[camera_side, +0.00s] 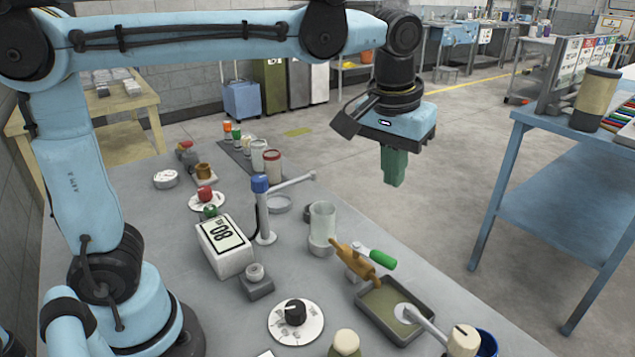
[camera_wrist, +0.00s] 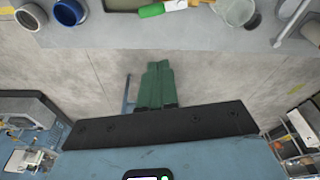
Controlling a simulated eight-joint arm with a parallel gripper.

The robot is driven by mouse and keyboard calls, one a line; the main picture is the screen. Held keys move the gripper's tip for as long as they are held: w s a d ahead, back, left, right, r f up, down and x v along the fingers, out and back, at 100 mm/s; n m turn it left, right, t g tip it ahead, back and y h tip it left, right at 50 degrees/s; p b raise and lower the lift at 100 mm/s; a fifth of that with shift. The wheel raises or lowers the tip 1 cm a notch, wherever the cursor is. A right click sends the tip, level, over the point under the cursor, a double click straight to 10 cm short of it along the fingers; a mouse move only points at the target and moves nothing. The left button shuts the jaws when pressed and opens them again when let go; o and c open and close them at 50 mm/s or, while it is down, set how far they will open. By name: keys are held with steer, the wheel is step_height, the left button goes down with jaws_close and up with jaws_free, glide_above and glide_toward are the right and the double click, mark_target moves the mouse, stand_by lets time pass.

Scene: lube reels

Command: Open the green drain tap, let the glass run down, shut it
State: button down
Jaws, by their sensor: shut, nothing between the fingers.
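The handle also shows at the top edge of the wrist view (camera_wrist: 152,10). The glass (camera_side: 322,218) is a clear upright cylinder on a pale base; its liquid level is hard to make out. It is partly cut off in the wrist view (camera_wrist: 236,10). My gripper (camera_side: 393,183) has green fingers, shut together and empty. It hangs in the air beyond the bench's far edge, apart from the tap. In the wrist view the closed fingers (camera_wrist: 156,66) point toward the bench edge.
A grey tray (camera_side: 424,285) with greenish liquid stands below the fitting. A blue-topped post (camera_side: 262,215) with a side arm stands left of the glass. A dial (camera_side: 295,322), a white display box (camera_side: 225,247) and a blue cup (camera_side: 487,343) are nearby. Open floor lies under my gripper.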

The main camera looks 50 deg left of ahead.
glide_above(379, 255)
steer(key=w, duration=0.3)
step_height(379, 255, down, 10)
steer(key=shift+s+a+f, duration=0.1)
steer(key=shift+s+f, duration=0.4)
steer(key=shift+f, duration=0.3)
steer(key=shift+s+f, duration=0.45)
steer(key=shift+f, duration=0.35)
steer(key=shift+s+f+m, duration=0.25)
steer(key=shift+s+m, duration=0.15)
steer(key=shift+m, duration=0.1)
steer(key=shift+s+d+f, duration=0.1)
steer(key=shift+s+d, duration=0.1)
steer(key=shift+s, duration=0.35)
steer(key=shift+w, duration=0.15)
